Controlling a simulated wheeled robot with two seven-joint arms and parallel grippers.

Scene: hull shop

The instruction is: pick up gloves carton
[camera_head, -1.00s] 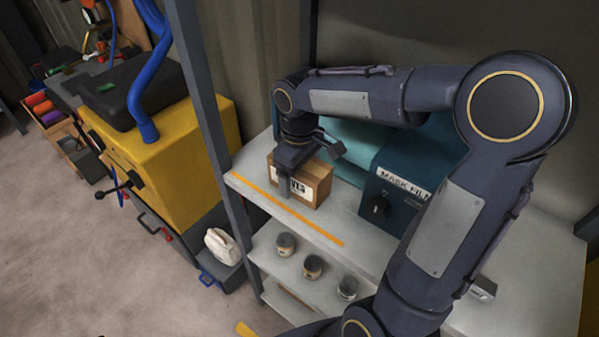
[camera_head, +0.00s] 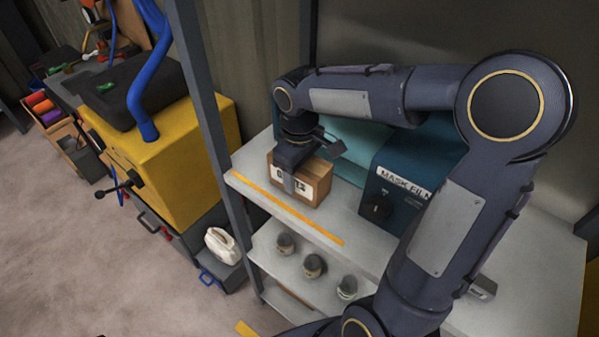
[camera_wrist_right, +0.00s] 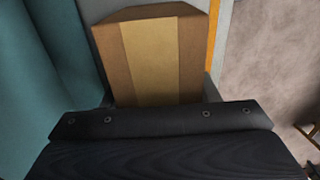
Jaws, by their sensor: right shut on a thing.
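The gloves carton (camera_head: 317,186) is a small brown cardboard box with a white label on its front. It stands on the upper shelf (camera_head: 250,188) near the shelf's left end. My right gripper (camera_head: 291,178) comes down over it from above, and one finger lies across the label. In the right wrist view the carton (camera_wrist_right: 152,62) with its pale tape strip sits between the fingers, and the gripper (camera_wrist_right: 155,100) is shut on it. I cannot tell whether the carton is clear of the shelf. My left gripper is not in view.
A teal mask film box (camera_head: 400,180) stands right of the carton, with a lighter teal thing (camera_head: 355,135) behind. An upright post (camera_head: 205,110) rises at the left. Several jars (camera_head: 312,265) stand on the lower shelf. A yellow machine (camera_head: 170,150) is further left.

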